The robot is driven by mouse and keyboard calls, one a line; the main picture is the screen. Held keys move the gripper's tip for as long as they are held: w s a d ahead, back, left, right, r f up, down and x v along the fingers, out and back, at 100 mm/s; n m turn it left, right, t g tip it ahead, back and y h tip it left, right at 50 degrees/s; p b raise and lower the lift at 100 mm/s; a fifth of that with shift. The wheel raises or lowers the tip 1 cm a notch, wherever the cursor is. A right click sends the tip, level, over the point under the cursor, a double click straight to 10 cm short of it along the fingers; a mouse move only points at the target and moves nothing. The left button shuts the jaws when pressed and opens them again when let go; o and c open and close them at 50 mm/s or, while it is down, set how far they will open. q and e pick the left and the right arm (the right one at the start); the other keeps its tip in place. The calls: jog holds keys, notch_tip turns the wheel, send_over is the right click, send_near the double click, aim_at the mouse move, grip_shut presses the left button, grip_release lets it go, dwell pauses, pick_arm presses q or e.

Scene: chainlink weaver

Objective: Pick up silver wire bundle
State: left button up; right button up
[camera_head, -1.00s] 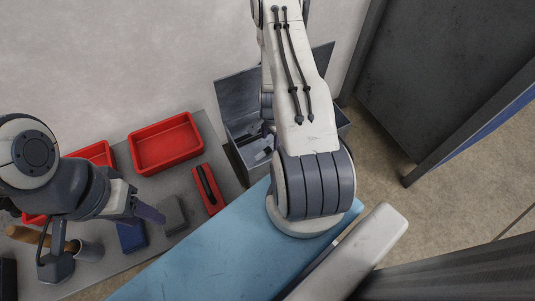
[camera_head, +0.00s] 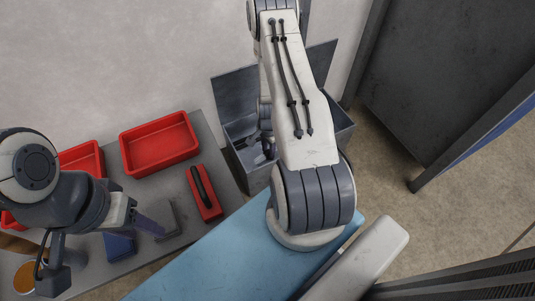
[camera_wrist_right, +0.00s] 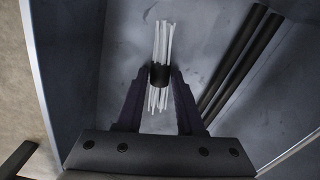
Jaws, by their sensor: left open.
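The silver wire bundle (camera_wrist_right: 160,48) shows in the right wrist view as thin pale rods held together by a black band. It lies inside a grey metal box. My right gripper (camera_wrist_right: 160,80) has its two dark fingers on either side of the bundle at the band, with narrow gaps that make the gripper look open. In the head view my right arm reaches down into the grey box (camera_head: 240,95), and its fingers and the bundle are hard to make out. My left gripper (camera_head: 152,226) is open above the grey table at the left, away from the box.
Black rods (camera_wrist_right: 238,62) lie beside the bundle in the box. On the table (camera_head: 215,132) are a red tray (camera_head: 160,157), another red tray (camera_head: 80,158), a red case with a black handle (camera_head: 212,207) and a blue block (camera_head: 118,245). A dark cabinet (camera_head: 450,80) stands at right.

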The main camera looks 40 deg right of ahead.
aim_at(268, 151)
grip_shut()
notch_tip(268, 151, up, 10)
jog(key=p, duration=1)
